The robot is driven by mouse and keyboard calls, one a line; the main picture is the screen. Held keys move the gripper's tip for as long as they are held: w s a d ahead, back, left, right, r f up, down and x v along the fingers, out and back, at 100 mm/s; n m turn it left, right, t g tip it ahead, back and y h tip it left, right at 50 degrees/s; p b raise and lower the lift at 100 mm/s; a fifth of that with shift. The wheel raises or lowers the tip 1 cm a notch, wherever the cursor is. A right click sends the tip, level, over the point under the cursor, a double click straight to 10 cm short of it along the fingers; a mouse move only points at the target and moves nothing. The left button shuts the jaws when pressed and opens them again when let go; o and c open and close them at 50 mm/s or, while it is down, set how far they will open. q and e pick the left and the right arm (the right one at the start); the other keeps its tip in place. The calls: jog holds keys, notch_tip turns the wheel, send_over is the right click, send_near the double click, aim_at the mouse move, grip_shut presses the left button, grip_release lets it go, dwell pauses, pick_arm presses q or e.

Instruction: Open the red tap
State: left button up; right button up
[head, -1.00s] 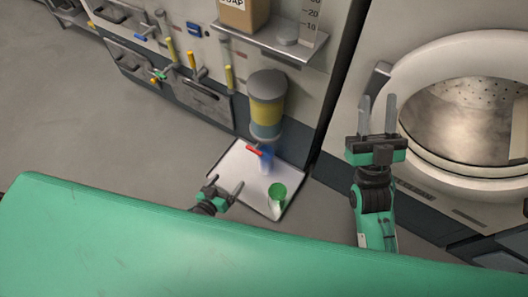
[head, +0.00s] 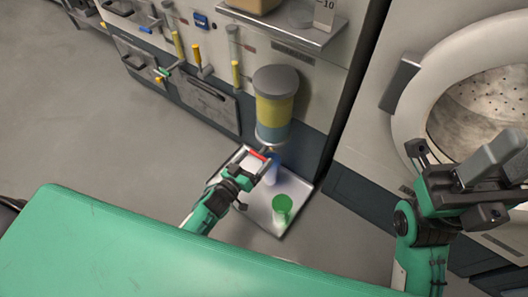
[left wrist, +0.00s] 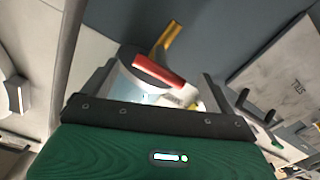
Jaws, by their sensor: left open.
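The red tap handle (head: 258,155) is a short bar below the dispenser with a grey lid and yellow and blue bands (head: 275,105). In the left wrist view the red handle (left wrist: 158,71) lies across the space between my fingers, with a yellow stem behind it. My left gripper (head: 253,161) is open around the handle; contact with the fingers cannot be made out. In the left wrist view its fingers (left wrist: 157,85) stand apart on either side. My right gripper (head: 500,160) is open and empty in front of the round door, away from the tap.
A white tray (head: 262,217) on the floor holds a green cup (head: 282,208) and a blurred bluish-white thing below the dispenser. A shelf (head: 290,22) sticks out above. A green surface (head: 110,245) fills the front. The floor at left is clear.

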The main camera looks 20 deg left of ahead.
aim_at(259, 155)
pick_arm(q)
jog(key=shift+b+x, duration=0.7)
jog(key=shift+x, duration=2.05)
